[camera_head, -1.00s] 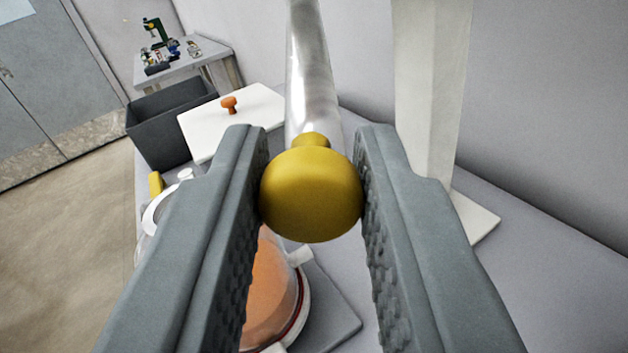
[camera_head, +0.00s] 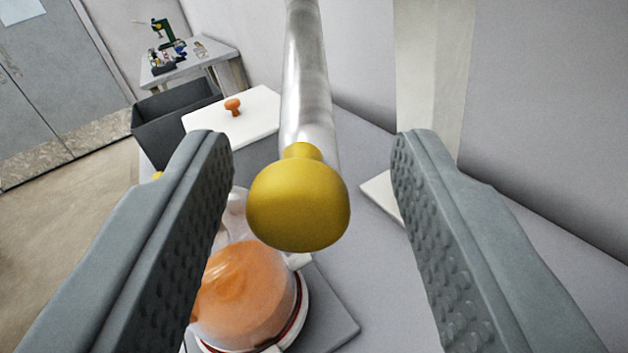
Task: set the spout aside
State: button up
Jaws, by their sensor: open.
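The spout (camera_head: 308,75) appears to be the shiny metal tube with a round yellow knob (camera_head: 298,205) at its near end. The tube runs from the knob up to the top edge of the view, where its far end is cut off; what holds it up cannot be seen. My gripper (camera_head: 314,145) is open, with one finger on each side of the knob. There is a gap on both sides, wider on the right. A clear canister (camera_head: 245,290) with orange contents stands below, partly hidden by the left finger and the knob.
A white board (camera_head: 255,118) with an orange knob (camera_head: 232,106) lies behind, next to a dark grey bin (camera_head: 165,120). A white post (camera_head: 432,70) stands at right near the wall. A small table (camera_head: 190,60) with a green device stands at far left.

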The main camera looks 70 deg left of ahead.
jog(key=v, duration=1.7)
jog(key=shift+d, duration=0.15)
jog(key=shift+r, duration=0.1)
